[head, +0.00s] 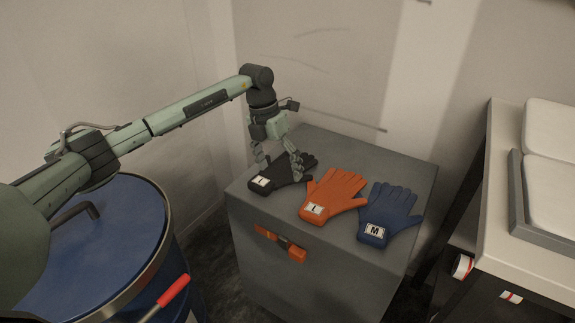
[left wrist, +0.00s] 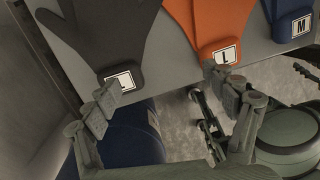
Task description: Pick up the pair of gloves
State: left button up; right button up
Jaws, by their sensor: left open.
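Three gloves lie side by side on top of a grey cabinet (head: 330,150). The black glove (head: 279,178) is at the left, the orange glove (head: 336,192) in the middle and the blue glove (head: 391,208) at the right. Each has a white size label at its cuff; the blue one reads M, the orange one looks like L. My left gripper (head: 279,164) is open over the black glove and hides part of it. In the left wrist view the black glove (left wrist: 105,32) lies beyond the spread fingers (left wrist: 180,97), with nothing held. Contact with the glove cannot be told.
A blue drum (head: 90,245) with a metal rim stands at the left under my arm. The cabinet front has an orange latch (head: 297,254). A pale bench (head: 500,190) with a white tray-like item (head: 550,190) stands at the right. A wall is close behind.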

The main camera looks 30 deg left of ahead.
aim_at(258, 184)
pick_arm(q)
jog(key=shift+n+g+y, duration=0.3)
jog(key=shift+g+y, duration=0.1)
jog(key=shift+y, duration=0.5)
jog(key=a, duration=0.1)
jog(key=a+r, duration=0.1)
jog(key=a, duration=0.3)
jog(key=shift+s+a+r, duration=0.2)
jog(key=shift+s+r, duration=0.05)
jog(key=f, duration=0.2)
jog(key=s+f, duration=0.1)
jog(key=shift+a+f, duration=0.25)
notch_tip(258, 184, down, 3)
jog(key=shift+s+f+p, duration=0.15)
jog(key=shift+f+p, duration=0.05)
jog(key=shift+p, duration=0.2)
jog(key=shift+f, duration=0.25)
jog(key=shift+c, duration=0.3)
jog(key=c, duration=1.2)
pick_arm(e)
jog(key=shift+x, duration=0.85)
